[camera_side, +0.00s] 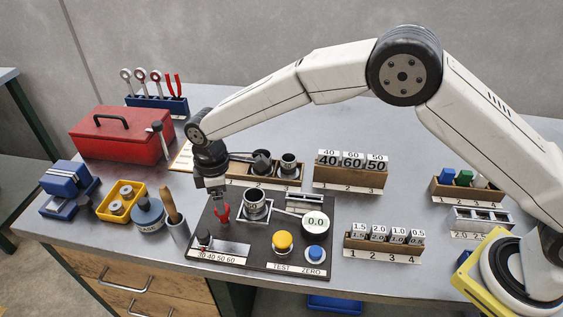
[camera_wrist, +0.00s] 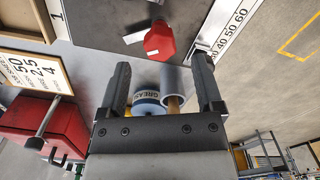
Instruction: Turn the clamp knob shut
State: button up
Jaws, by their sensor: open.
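A red knob (camera_side: 222,212) stands on the dark fixture plate (camera_side: 238,246), left of a metal cylinder in a holder (camera_side: 256,205). In the wrist view the red knob (camera_wrist: 159,40) looks many-sided, with a white mark on its edge. My gripper (camera_side: 215,191) points down just above the knob in the side view. In the wrist view my gripper (camera_wrist: 163,72) has its two fingers apart with nothing held between them. The knob shows beyond the fingertips, roughly between them. Contact with it is not visible.
The plate also bears a white 0.0 dial (camera_side: 315,222), a yellow button (camera_side: 281,242), a blue button (camera_side: 316,254) and a black knob (camera_side: 204,237) by a numbered scale. A grey cup with a wooden handle (camera_side: 177,230) and a grease tin (camera_side: 148,215) stand close left.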

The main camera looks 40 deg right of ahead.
jog(key=shift+f, duration=1.75)
grip_shut()
